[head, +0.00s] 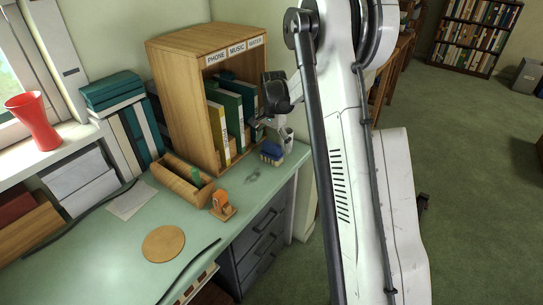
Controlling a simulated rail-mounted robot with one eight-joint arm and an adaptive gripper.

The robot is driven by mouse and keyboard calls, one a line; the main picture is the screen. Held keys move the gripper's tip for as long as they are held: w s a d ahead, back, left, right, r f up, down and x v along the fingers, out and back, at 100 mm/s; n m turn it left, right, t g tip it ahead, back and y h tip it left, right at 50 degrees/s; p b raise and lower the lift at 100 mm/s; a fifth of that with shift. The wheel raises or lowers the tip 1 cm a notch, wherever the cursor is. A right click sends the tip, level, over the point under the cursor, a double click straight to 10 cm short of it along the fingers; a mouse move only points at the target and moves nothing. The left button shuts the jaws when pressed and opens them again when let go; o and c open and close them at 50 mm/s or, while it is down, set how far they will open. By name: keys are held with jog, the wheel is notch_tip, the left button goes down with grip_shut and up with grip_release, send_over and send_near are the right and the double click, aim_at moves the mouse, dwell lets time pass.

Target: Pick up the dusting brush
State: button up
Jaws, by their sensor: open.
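A small blue object with a bristly look, which appears to be the dusting brush (271,153), lies near the right edge of the green desk, in front of the wooden cabinet. My gripper (271,127) is just above and behind it in the picture, beside the cabinet's open front. The gripper is open, and I see nothing held in it. It is small and partly dark, so the exact gap between its fingers and the brush is hard to tell.
A wooden cabinet (172,75) with binders stands close left of the gripper. A pale cup-like thing (288,137) is close by on the right. An orange device (222,207), an open wooden box (168,178) and a round mat (163,244) are on the desk (110,262). The desk's front middle is fairly clear.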

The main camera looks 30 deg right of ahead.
aim_at(272, 152)
jog(key=shift+w+a+f, duration=0.1)
jog(key=shift+w+f, duration=0.05)
jog(key=shift+f, duration=1.3)
jog(key=shift+w+a+f, duration=0.1)
jog(key=shift+w+f, duration=0.05)
jog(key=shift+f, duration=1.25)
jog(key=shift+c, duration=0.4)
jog(key=c, duration=1.3)
jog(key=shift+o, duration=0.2)
jog(key=shift+r, duration=0.1)
jog(key=shift+r, duration=0.55)
notch_tip(272, 152, up, 3)
jog(key=shift+f, duration=0.1)
jog(key=s+a+r, duration=0.3)
jog(key=a+r, duration=0.4)
jog(key=a, duration=0.4)
